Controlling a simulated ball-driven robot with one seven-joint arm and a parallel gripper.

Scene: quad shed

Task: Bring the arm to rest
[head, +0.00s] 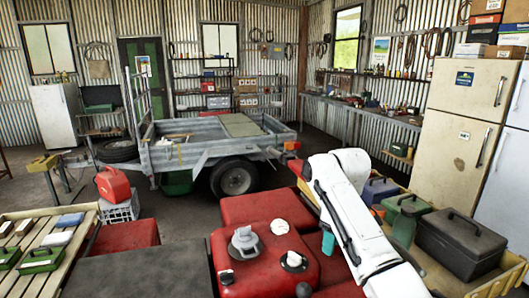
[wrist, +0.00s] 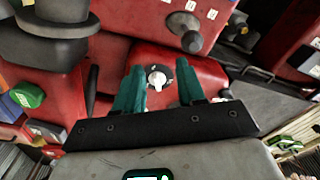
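My white arm is raised and bent at the right of the head view, over the red quad bodywork (head: 268,255). My gripper (wrist: 159,68) shows in the wrist view with two teal fingers well apart and nothing between them. Beyond the fingers is a red surface with a white knob on a round dial (wrist: 157,77); I cannot tell the distance to it. In the head view only a teal bit of the gripper (head: 328,243) shows beside the arm, and the rest is hidden behind it.
A grey trailer (head: 205,150) stands behind the quad. To the right are a dark toolbox (head: 460,243), a green case (head: 405,214) and a cream fridge (head: 468,120). A slatted rack (head: 30,240) is at left.

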